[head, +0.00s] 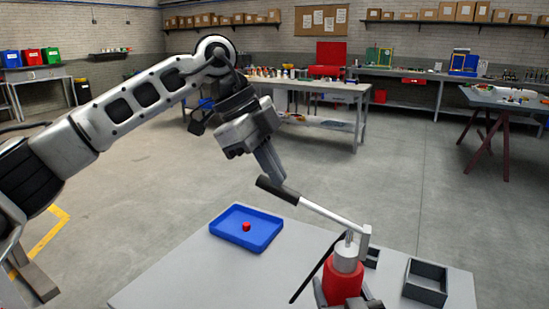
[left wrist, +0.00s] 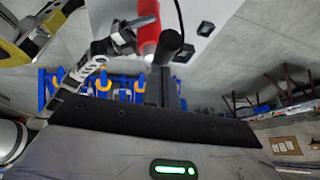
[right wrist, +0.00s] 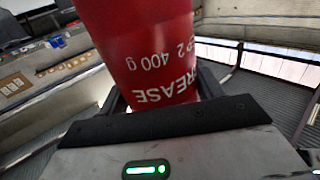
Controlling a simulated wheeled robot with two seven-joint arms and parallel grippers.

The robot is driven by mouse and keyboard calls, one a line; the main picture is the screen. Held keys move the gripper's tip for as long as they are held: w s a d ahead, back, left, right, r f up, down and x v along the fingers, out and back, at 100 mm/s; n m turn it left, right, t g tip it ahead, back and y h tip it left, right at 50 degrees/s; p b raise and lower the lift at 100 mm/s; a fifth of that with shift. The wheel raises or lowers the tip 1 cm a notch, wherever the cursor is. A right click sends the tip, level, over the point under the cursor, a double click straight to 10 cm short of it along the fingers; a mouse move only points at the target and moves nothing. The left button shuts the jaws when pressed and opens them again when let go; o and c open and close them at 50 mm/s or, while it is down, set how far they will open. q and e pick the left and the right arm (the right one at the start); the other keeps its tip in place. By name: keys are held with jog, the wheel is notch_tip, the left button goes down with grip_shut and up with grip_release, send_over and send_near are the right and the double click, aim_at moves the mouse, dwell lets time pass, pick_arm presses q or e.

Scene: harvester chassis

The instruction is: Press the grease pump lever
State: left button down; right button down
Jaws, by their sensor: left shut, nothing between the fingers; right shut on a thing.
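The red grease pump (head: 342,283) stands upright at the front of the grey table, with a silver top. Its metal lever (head: 325,212) reaches up to the left and ends in a black handle (head: 277,190). My left gripper (head: 275,176) is shut and empty, fingertips pointing down just above the handle's outer end; I cannot tell whether they touch. In the left wrist view the handle's black end (left wrist: 169,40) lies just beyond the fingertips. In the right wrist view my right gripper (right wrist: 160,90) is shut around the pump's red body (right wrist: 140,45), which bears white lettering.
A blue tray (head: 222,226) with a small red part (head: 246,226) lies left of the pump on the grey table (head: 200,285). A dark open box (head: 425,289) stands to its right. A thin black hose (head: 318,267) hangs beside the pump. Workbenches stand far behind.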

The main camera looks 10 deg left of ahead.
pick_arm(q)
jog(key=shift+f, duration=0.15)
jog(key=shift+a+f+h, duration=0.3)
jog(key=shift+a+f, duration=0.05)
jog(key=shift+f, duration=0.2)
notch_tip(320, 180, down, 9)
jog(key=a+h, duration=0.2)
jog(key=h, duration=0.3)
jog(key=shift+w+f+g+h, duration=0.15)
jog(key=shift+g+h, duration=0.15)
jog(key=shift+a+f, duration=0.1)
jog(key=a+r, duration=0.9)
jog(key=r, duration=0.1)
jog(key=shift+s+a+r, duration=0.15)
jog(key=shift+s+r, duration=0.05)
jog(key=shift+s, duration=0.15)
